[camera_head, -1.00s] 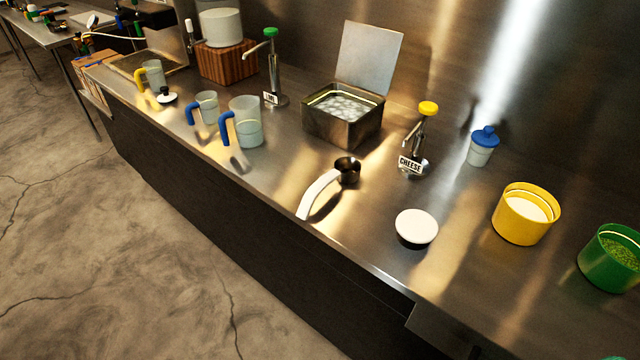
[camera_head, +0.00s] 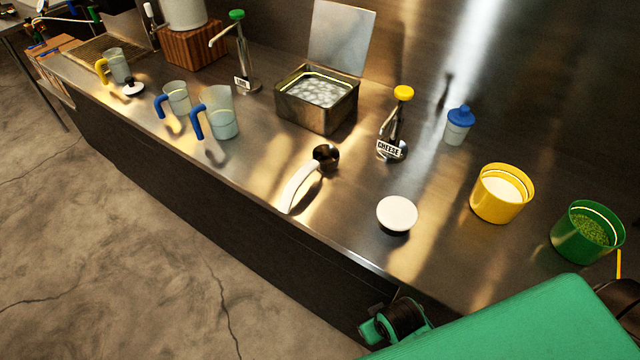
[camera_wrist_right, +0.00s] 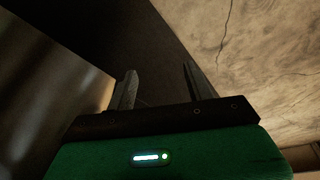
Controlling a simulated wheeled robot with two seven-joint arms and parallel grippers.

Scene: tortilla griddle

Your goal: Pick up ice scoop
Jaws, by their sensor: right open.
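The scoop does not show in that view. My left gripper is not in view.
A white round lid (camera_head: 397,213) lies right of the scoop. A cheese dispenser (camera_head: 393,135), yellow tub (camera_head: 500,200) and green tub (camera_head: 583,240) stand farther right. Blue-handled pitchers (camera_head: 222,118) stand left. The counter around the scoop is clear.

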